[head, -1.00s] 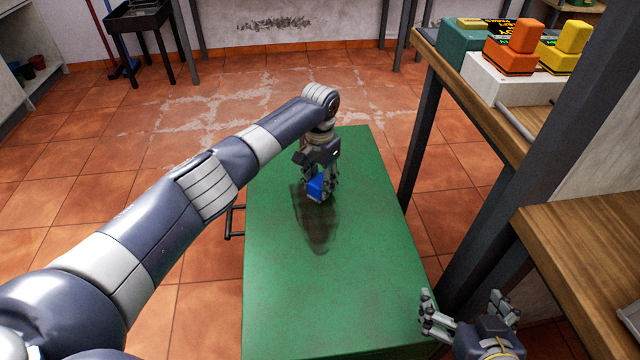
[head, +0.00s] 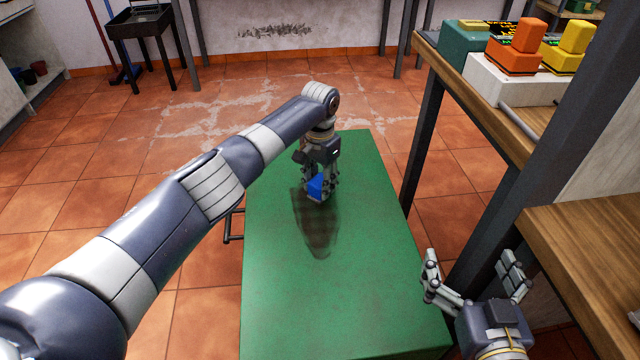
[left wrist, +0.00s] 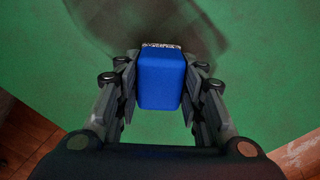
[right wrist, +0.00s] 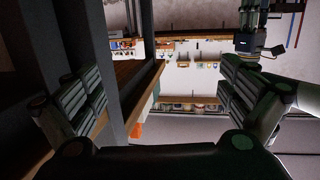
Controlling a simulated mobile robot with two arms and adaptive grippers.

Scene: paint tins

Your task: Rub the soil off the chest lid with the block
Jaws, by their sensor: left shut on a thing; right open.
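The green chest lid (head: 290,300) fills the middle of the head view. A dark soil smear (head: 318,235) lies on it, running from the block toward the near side; it also shows in the left wrist view (left wrist: 100,20). My left gripper (head: 320,190) is shut on the blue block (head: 316,187) and holds it at the far part of the smear. In the left wrist view the block (left wrist: 160,80) sits between both fingers, its far edge at the soil. Whether it touches the lid is hard to tell. My right gripper (head: 475,280) is open and empty, right of the chest's near end.
A wooden bench (head: 500,115) with orange, yellow and teal things stands on the right. A lower wooden top (head: 590,250) and a dark post (head: 520,190) are close to my right gripper. Tiled floor left of the chest is mostly clear.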

